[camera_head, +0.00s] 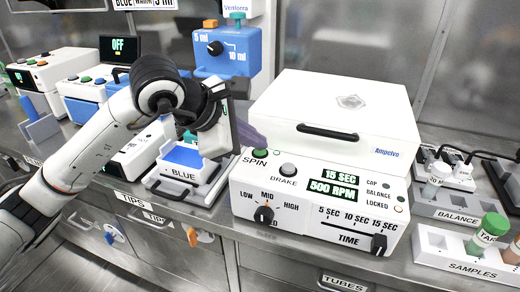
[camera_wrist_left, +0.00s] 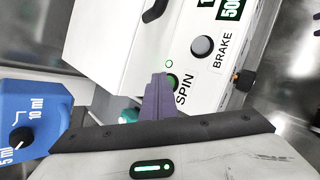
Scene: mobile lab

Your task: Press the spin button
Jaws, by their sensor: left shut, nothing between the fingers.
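The white Ampcivn centrifuge (camera_head: 345,115) stands on the bench with its lid closed. Its front panel carries the green spin button (camera_head: 260,153) at the upper left, beside the grey brake button (camera_head: 288,169). My left gripper (camera_head: 250,137) is shut and empty, its purple fingers just behind and left of the spin button. In the left wrist view the fingertips (camera_wrist_left: 159,82) overlap the edge of the green spin button (camera_wrist_left: 172,82) and partly hide it. I cannot tell whether they touch. The panel display (camera_head: 335,182) reads 15 SEC and 500 RPM. My right gripper is not in view.
A blue tip box (camera_head: 184,156) sits left of the panel, under my left arm. A blue pipette dial unit (camera_head: 226,50) stands behind it. Balance (camera_head: 445,205) and sample (camera_head: 450,252) racks are at the right. The time slider (camera_head: 379,244) sticks out low on the panel.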

